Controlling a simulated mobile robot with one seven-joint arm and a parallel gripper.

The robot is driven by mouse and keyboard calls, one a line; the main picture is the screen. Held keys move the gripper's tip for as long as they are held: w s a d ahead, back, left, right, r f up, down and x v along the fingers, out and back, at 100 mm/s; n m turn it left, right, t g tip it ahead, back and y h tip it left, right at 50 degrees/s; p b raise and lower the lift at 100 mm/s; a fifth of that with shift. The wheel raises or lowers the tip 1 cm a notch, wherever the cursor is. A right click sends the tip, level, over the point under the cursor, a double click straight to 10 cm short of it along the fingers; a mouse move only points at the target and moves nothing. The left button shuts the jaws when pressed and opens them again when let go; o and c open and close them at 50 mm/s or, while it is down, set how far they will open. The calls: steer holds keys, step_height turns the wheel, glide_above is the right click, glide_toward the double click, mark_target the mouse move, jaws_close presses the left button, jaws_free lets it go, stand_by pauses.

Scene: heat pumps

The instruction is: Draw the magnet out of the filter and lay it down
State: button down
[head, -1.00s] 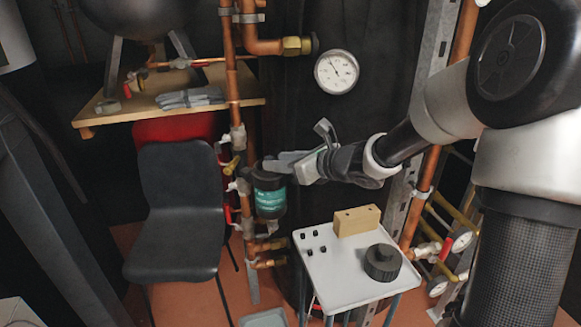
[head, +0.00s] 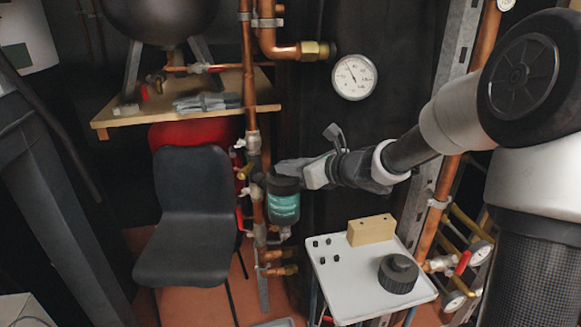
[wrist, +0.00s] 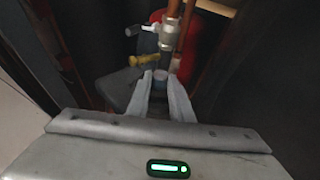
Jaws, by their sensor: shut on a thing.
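The filter (head: 284,207) is a black canister with a teal label, upright on the copper pipework in the middle of the head view. My gripper (head: 284,169) reaches in from the right, its fingers at the filter's top. In the wrist view my gripper (wrist: 160,80) has its fingertips close together on a small blue-grey round piece, the magnet (wrist: 160,76). In the head view the fingers hide the magnet, and I cannot tell how far it sits in the filter.
A white-topped small table (head: 345,290) stands below right, with a wooden block (head: 371,231), a black round cap (head: 398,273) and several small black pieces. Its front left is bare. A dark chair (head: 195,215) stands left. A gauge (head: 355,77) is behind. Copper pipes (head: 249,90) rise beside the filter.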

steer(key=shift+r+p, duration=1.1)
steer(key=shift+r, duration=0.95)
steer(key=shift+r+p, duration=1.2)
steer(key=shift+r, duration=0.9)
steer(key=shift+r, duration=0.15)
step_height(320, 180, up, 5)
steer(key=p, duration=0.3)
steer(key=shift+r+p, duration=0.15)
steer(key=shift+p, duration=0.2)
